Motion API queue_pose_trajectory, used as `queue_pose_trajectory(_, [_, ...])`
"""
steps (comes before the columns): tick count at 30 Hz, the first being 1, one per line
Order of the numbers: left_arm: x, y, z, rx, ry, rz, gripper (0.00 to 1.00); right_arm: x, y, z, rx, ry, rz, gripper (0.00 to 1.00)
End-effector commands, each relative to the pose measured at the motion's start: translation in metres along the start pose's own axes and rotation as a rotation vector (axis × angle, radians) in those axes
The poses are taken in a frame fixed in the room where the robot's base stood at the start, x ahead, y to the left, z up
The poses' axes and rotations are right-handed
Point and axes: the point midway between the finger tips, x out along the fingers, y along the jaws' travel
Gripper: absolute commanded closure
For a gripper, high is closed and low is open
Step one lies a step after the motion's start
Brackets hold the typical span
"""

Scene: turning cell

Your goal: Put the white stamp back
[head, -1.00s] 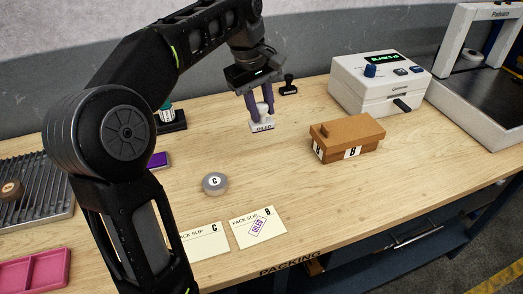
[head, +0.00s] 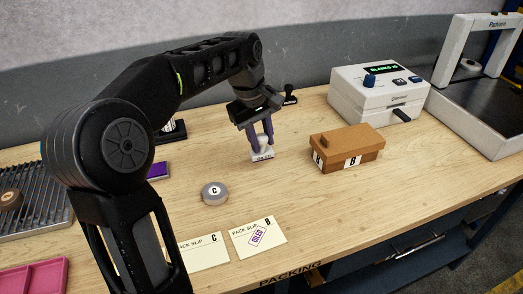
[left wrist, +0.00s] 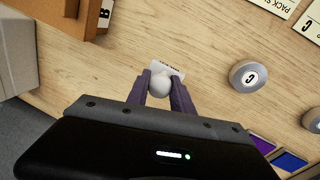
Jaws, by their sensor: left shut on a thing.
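The white stamp (head: 262,156) has a rounded white handle and a flat labelled base. My left gripper (head: 262,142) is shut on its handle, with the purple fingers on either side. In the head view the stamp is upright, at or just above the wooden table, left of the cardboard box; I cannot tell whether it touches. The left wrist view shows the stamp's round knob (left wrist: 159,84) between the fingertips. My right gripper is not in view. A black stamp (head: 289,95) stands behind, near the wall.
The cardboard box (head: 362,152) marked B is right of the stamp. A grey puck (head: 214,192) marked C and two pack slips (head: 258,237) lie nearer the front. A purple ink pad (head: 158,170) is at the left. A white machine (head: 376,93) stands behind the box.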

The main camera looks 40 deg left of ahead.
Motion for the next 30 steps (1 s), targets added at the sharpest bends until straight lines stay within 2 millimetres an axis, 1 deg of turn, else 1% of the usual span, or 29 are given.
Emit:
queue_pose_trajectory(2, [0.004, -0.001, 0.0, 0.0, -0.001, -0.001, 0.98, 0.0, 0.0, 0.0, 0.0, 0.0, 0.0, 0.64])
queue_pose_trajectory(9, [0.034, -0.007, 0.0, 0.0, -0.001, -0.001, 0.98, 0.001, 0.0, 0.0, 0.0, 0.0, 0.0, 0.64])
queue_pose_trajectory(18, [0.037, -0.007, 0.0, 0.0, 0.0, 0.001, 0.98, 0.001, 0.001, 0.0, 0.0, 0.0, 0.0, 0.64])
queue_pose_trajectory(22, [0.041, -0.008, 0.0, 0.001, 0.0, 0.0, 0.98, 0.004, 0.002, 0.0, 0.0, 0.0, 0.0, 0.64])
queue_pose_trajectory(23, [0.04, -0.008, 0.0, 0.001, 0.0, 0.0, 0.7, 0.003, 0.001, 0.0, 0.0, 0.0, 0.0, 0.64])
queue_pose_trajectory(30, [0.04, -0.008, 0.0, 0.0, 0.0, 0.0, 0.51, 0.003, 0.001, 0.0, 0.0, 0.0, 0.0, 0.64])
